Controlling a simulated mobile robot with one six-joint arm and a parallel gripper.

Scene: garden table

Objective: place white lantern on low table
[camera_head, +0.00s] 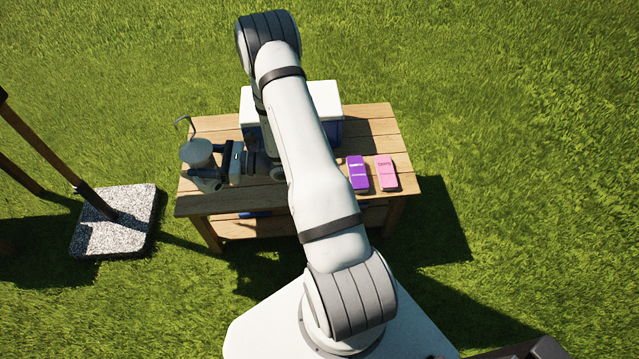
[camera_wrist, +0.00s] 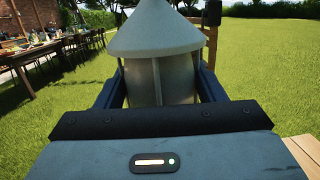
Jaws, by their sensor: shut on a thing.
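The white lantern (camera_wrist: 158,80) has a cone-shaped top and a rounded body, and fills the upper middle of the wrist view. My gripper (camera_wrist: 160,95) is shut on it, with a dark finger on each side of its body. In the head view the lantern (camera_head: 197,152) is at the left end of the low wooden table (camera_head: 395,125), in my gripper (camera_head: 205,165). I cannot tell whether its base touches the tabletop. My arm hides the middle of the table.
A cooler with a white lid (camera_head: 325,95) stands at the table's back. A purple box (camera_head: 357,173) and a pink box (camera_head: 386,173) lie at the right. A post on a speckled base (camera_head: 115,222) stands left of the table. Grass surrounds it.

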